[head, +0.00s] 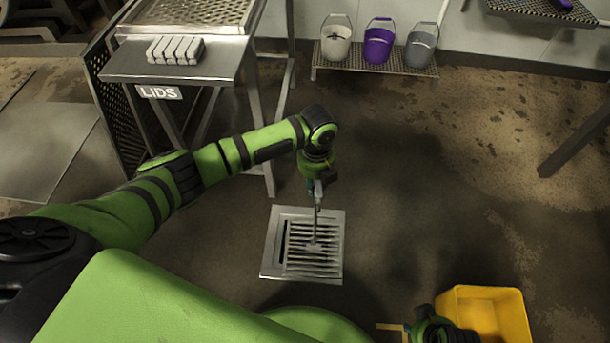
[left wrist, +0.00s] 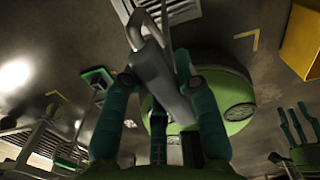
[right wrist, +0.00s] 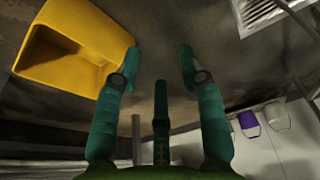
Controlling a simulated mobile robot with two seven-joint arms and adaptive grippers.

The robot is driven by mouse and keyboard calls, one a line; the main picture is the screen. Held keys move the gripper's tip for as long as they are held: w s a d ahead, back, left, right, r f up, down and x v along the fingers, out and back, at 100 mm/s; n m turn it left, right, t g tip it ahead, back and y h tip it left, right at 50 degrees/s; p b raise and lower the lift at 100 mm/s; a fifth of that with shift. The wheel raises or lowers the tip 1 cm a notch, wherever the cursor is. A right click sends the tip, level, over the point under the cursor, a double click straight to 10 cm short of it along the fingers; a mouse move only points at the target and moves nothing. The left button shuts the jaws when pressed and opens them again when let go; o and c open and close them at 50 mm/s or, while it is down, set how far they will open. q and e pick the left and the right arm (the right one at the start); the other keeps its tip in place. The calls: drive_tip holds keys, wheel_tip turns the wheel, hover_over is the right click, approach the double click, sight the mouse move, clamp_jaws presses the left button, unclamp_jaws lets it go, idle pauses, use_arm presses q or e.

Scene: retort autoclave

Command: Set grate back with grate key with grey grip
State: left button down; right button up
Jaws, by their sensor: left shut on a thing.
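The slatted metal grate (head: 312,262) lies at a square drain frame (head: 272,245) in the floor. A dark gap shows along its left side, so it sits toward the right of the frame. My left gripper (head: 318,184) is above it, shut on the grate key (head: 316,212), whose thin shaft runs down to the slats. Whether its tip is hooked under them I cannot tell. In the left wrist view the key's grey grip (left wrist: 155,70) is between my teal fingers. My right gripper (right wrist: 160,65) is open and empty, near the yellow bin.
The yellow bin (head: 495,300) stands on the floor at lower right. A steel table (head: 215,62) with a LIDS label stands behind the drain. White, purple (head: 379,42) and grey buckets stand on a low rack. The floor right of the drain is clear.

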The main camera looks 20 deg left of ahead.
use_arm(q)
wheel_tip(320, 180, down, 3)
drive_tip(key=shift+d+r+b, duration=0.1)
drive_tip(key=shift+r+b, duration=0.05)
drive_tip(key=shift+b, duration=0.6)
drive_tip(key=shift+r, duration=0.15)
drive_tip(key=n+p, duration=0.2)
drive_tip(key=shift+s+r+n+p, duration=0.1)
drive_tip(key=shift+s+n+p, duration=0.05)
drive_tip(key=shift+n+p, duration=0.2)
drive_tip(key=n+p, duration=0.3)
drive_tip(key=shift+s, duration=0.1)
drive_tip(key=shift+s+r+n+p, duration=0.1)
drive_tip(key=shift+n+p, duration=0.4)
drive_tip(key=shift+n, duration=0.35)
drive_tip(key=n+p, duration=0.2)
drive_tip(key=n, duration=0.2)
drive_tip(key=shift+s+d, duration=0.1)
drive_tip(key=n, duration=0.1)
drive_tip(key=n+p, duration=0.1)
drive_tip(key=n, duration=0.1)
drive_tip(key=shift+f, duration=0.3)
use_arm(e)
wheel_tip(320, 180, down, 10)
drive_tip(key=s+d+t, duration=0.1)
drive_tip(key=shift+d+r+n+t, duration=0.15)
drive_tip(key=shift+d+n+t, duration=0.05)
drive_tip(key=shift+n+t, duration=0.1)
